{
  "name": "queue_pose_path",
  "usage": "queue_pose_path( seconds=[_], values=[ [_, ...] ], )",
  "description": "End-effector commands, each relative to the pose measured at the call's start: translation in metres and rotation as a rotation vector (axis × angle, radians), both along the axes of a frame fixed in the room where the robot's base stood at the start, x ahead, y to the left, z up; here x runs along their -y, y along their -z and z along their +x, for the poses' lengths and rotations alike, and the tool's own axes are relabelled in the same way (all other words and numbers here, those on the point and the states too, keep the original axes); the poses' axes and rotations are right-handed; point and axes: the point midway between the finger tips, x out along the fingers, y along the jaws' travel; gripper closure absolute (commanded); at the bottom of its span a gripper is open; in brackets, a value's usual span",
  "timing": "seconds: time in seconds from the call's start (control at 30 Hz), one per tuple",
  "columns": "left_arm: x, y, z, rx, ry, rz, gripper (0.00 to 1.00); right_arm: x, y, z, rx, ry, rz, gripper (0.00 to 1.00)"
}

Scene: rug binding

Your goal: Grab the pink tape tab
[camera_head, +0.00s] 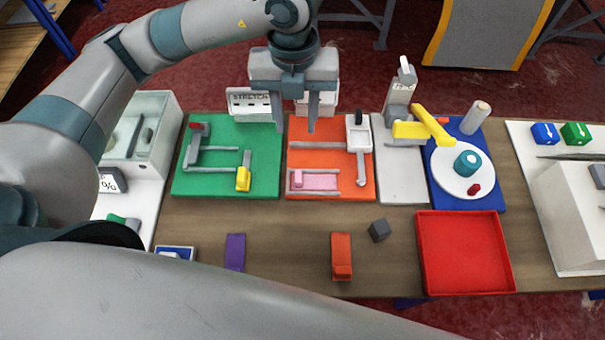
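The pink tape tab (297,179) is a small pink block at the left end of a flat pink strip (321,181). The strip lies between grey rails on the orange board (333,153). My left gripper (295,128) points down with its two fingers apart and nothing between them. In the picture it is over the far left corner of the orange board, farther back than the tab and apart from it. Its exact height is hard to tell. My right gripper is not in view.
A green board (262,130) with a yellow tab (243,179) stands left of the orange one. A grey post with a yellow arm (420,129) and a blue board (487,200) stand right. A red tray (422,280), a dark cube (379,230) and an orange block (341,255) are nearer.

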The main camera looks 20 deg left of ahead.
Motion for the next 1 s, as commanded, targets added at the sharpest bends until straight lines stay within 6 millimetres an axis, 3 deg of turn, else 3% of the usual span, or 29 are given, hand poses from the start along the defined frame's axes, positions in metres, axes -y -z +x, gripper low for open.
queue_pose_path(
  seconds=[0.47,0.87,1.0],
  values=[
    [0.0,0.006,-0.001,-0.003,0.001,0.0,0.64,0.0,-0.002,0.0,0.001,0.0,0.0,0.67],
    [0.001,0.05,-0.002,-0.005,0.001,0.0,0.64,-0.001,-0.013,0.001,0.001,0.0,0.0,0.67],
    [0.0,0.072,-0.002,-0.006,0.0,0.001,0.64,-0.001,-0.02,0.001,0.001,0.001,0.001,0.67]
  ],
)
